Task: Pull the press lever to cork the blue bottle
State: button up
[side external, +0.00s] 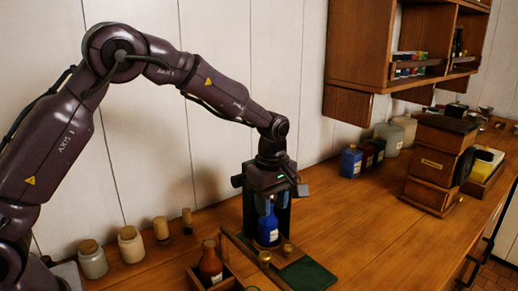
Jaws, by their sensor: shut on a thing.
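The bottle's top is hidden between the fingers. I cannot see a cork in the bottle's mouth.
A wooden tray with a brown bottle (210,264) is at the front left. Small brass-coloured pieces (264,257) and a green mat (308,275) lie in front of the press. Jars (131,246) stand left.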

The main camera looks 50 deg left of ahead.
jog(key=shift+f, duration=0.75)
jog(key=shift+a+r, duration=0.2)
jog(key=shift+r, duration=0.65)
jog(key=shift+a+r, duration=0.15)
jog(key=shift+r, duration=0.7)
jog(key=shift+a+r, duration=0.4)
jog(key=shift+r, duration=0.35)
jog(key=shift+a+r, duration=0.35)
jog(key=shift+r, duration=0.4)
